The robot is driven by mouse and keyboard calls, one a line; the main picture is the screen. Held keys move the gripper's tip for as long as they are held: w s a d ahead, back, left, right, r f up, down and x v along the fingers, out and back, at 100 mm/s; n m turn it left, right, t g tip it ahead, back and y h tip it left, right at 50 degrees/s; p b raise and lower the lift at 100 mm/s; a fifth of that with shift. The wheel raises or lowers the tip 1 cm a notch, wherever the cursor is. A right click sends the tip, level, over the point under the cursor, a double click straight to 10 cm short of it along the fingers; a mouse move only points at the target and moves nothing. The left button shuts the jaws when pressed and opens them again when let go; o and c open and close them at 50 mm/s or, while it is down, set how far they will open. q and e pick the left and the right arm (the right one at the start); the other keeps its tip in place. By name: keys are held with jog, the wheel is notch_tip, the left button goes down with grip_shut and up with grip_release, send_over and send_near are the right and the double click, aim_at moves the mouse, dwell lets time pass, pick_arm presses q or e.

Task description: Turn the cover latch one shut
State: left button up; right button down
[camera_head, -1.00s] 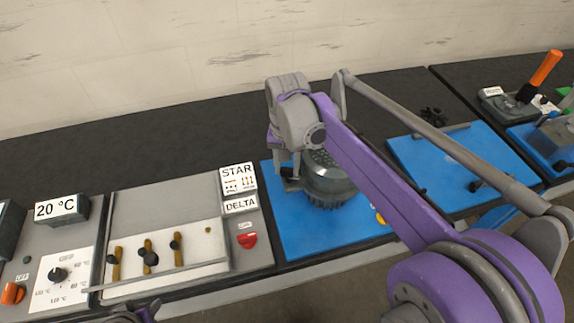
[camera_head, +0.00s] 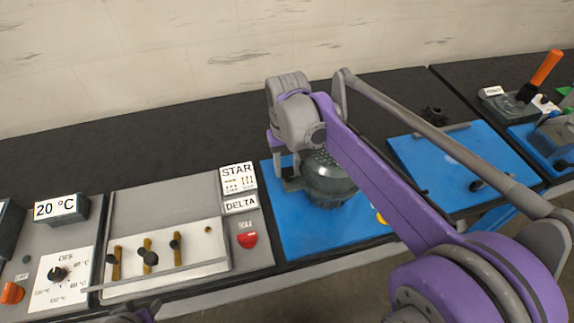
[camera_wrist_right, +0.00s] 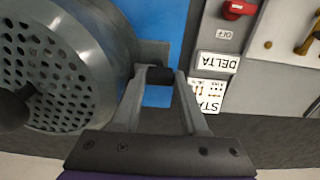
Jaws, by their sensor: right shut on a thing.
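A round grey-green motor (camera_head: 330,185) with a perforated cover stands on a blue mat; my right arm hides part of it. The right wrist view shows the cover's holes (camera_wrist_right: 45,75) close up at the left. My right gripper (camera_head: 290,178) is at the motor's left side, pointing down. Its fingertips, seen in the right wrist view (camera_wrist_right: 160,76), are shut on a small dark latch-like piece (camera_wrist_right: 158,73) beside a grey bracket (camera_wrist_right: 150,52). I cannot tell which latch it is or its exact angle.
A grey panel with a STAR/DELTA sign (camera_head: 239,190), red knob (camera_head: 247,240) and brass bars stands close left of the mat. A 20 °C display (camera_head: 60,208) is farther left. A second blue mat (camera_head: 465,165) lies right. Black bench surface behind is mostly clear.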

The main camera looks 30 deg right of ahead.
jog(key=shift+c, duration=2.2)
grip_release()
